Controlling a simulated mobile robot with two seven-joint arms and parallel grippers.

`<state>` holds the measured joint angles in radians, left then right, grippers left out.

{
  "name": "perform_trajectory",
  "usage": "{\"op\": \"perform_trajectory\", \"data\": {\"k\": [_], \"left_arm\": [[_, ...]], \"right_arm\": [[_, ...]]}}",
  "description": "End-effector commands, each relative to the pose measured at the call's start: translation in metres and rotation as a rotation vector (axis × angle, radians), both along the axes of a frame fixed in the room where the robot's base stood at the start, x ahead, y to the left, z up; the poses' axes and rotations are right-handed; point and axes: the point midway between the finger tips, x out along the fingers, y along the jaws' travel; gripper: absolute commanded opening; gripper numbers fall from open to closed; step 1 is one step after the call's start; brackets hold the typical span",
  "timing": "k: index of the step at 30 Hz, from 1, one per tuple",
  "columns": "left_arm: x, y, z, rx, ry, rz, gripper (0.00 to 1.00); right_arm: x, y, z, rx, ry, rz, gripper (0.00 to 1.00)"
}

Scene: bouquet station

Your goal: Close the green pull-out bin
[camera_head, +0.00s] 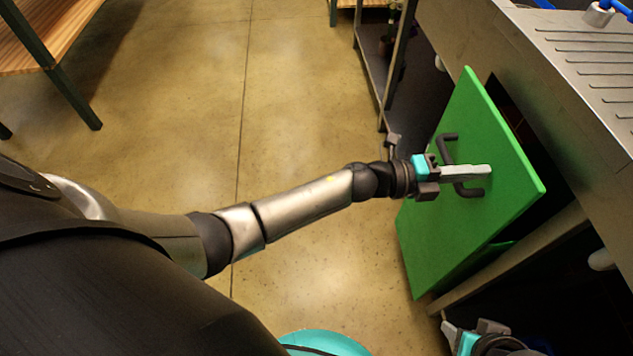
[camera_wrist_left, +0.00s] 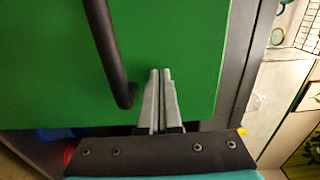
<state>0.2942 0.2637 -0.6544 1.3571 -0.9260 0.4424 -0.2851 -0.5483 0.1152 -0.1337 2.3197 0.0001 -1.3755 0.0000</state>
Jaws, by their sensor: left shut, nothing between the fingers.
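The green pull-out bin (camera_head: 465,225) stands out from under the metal counter, with a dark gap behind its front panel. Its dark bar handle (camera_head: 473,191) is on the front. My left gripper (camera_head: 484,171) is shut and empty, with its fingers at the bin's front and crossing the handle in the head view. In the left wrist view, the closed fingertips (camera_wrist_left: 161,74) lie over the green panel (camera_wrist_left: 185,40), just beside the bent end of the handle (camera_wrist_left: 106,45). I cannot tell whether they touch the panel. My right gripper (camera_head: 462,335) shows only partly at the bottom edge.
The metal counter (camera_head: 535,65) with a slotted top runs along the right. A dark shelf rack (camera_head: 415,90) stands beyond the bin. A wooden table (camera_head: 45,30) is at the far left. The concrete floor (camera_head: 300,110) between is clear.

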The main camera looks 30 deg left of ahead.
Motion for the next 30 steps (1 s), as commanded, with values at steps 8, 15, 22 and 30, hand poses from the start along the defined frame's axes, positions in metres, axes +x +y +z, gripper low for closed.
{"op": "perform_trajectory", "data": {"k": [8, 15, 22, 30], "left_arm": [[0.022, -0.033, -0.001, -0.001, -0.001, 0.0, 0.0], [0.026, -0.04, 0.0, -0.001, 0.001, 0.001, 0.0], [0.027, -0.041, 0.001, -0.002, -0.001, 0.002, 0.0], [0.027, -0.041, 0.002, -0.001, -0.003, 0.002, 0.0]], "right_arm": [[-0.001, -0.001, 0.018, 0.002, -0.028, 0.0, 0.5], [-0.002, -0.001, 0.022, 0.003, -0.031, -0.001, 0.5], [-0.002, -0.001, 0.023, 0.002, -0.031, -0.002, 0.5], [-0.002, -0.001, 0.023, 0.002, -0.032, -0.002, 0.5]]}}
